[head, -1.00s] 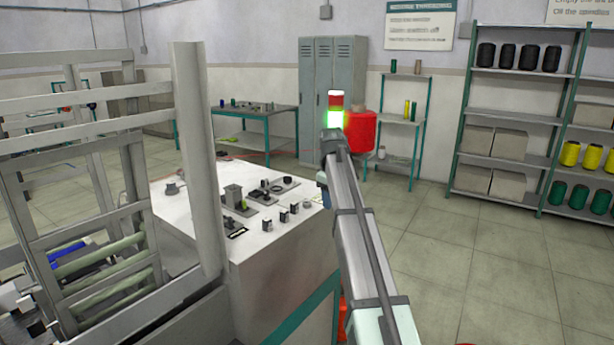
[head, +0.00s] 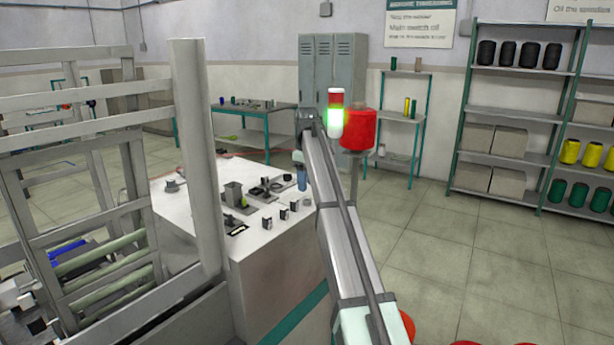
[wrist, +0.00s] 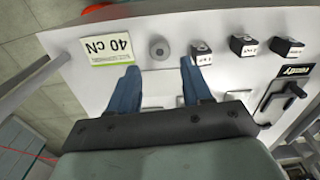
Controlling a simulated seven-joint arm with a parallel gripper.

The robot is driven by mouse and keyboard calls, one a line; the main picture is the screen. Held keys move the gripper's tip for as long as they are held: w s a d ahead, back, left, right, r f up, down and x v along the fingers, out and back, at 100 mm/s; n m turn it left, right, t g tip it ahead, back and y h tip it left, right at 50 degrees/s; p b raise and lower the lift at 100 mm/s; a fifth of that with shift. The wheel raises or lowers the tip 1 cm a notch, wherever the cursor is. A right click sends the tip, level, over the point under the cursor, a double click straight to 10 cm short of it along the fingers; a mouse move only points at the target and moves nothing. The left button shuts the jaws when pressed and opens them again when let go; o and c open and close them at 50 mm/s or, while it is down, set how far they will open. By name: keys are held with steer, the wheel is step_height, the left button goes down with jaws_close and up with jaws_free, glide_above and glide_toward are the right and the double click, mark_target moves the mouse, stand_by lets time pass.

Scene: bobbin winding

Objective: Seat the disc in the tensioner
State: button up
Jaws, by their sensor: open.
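My gripper (wrist: 157,66) is open and empty, its two blue fingers spread in the wrist view. In the head view its blue fingers (head: 302,182) show over the back right of the white table. A small round grey piece with a darker centre (wrist: 158,47) sits on the white top, just beyond the fingertips and between their lines. I cannot tell whether it is the disc or part of the tensioner. In the head view small dark parts (head: 270,186) lie on grey plates near the gripper; a disc cannot be singled out there.
A "40 cN" card (wrist: 117,47) lies left of the round piece. Several small black blocks (wrist: 243,46) stand in a row to its right, with a black lever on a plate (wrist: 285,93) beyond.

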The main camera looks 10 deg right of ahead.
mark_target(307, 200)
steer(key=shift+f, duration=2.5)
steer(key=shift+r, duration=0.1)
steer(key=shift+c, duration=0.4)
steer(key=c, duration=0.6)
steer(key=shift+r, duration=2.5)
